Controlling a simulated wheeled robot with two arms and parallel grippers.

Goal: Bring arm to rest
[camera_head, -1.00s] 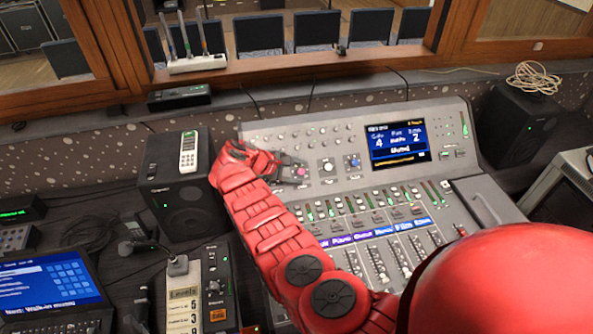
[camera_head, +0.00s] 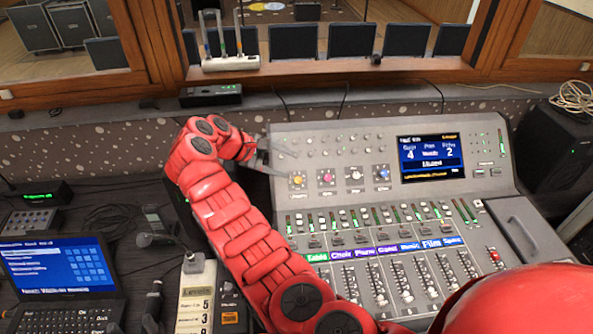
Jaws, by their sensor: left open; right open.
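One red arm of mine, the right, enters from the bottom right and reaches up and left past the console's left side. Its gripper (camera_head: 277,161) is open, with grey fingers apart over the upper left edge of the lighting console (camera_head: 290,143). Nothing shows between the fingers. Whether they touch the console cannot be told. A row of coloured knobs (camera_head: 327,178) lies below and right of the fingers. The faders (camera_head: 405,285) stand lower down, the leftmost partly hidden by my forearm. My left gripper is out of view.
A laptop (camera_head: 62,265) and a gooseneck microphone (camera_head: 150,240) stand at the left. A black speaker (camera_head: 557,150) is at the right. A wooden window frame (camera_head: 310,75) runs along the back. The dark desk between laptop and arm is partly clear.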

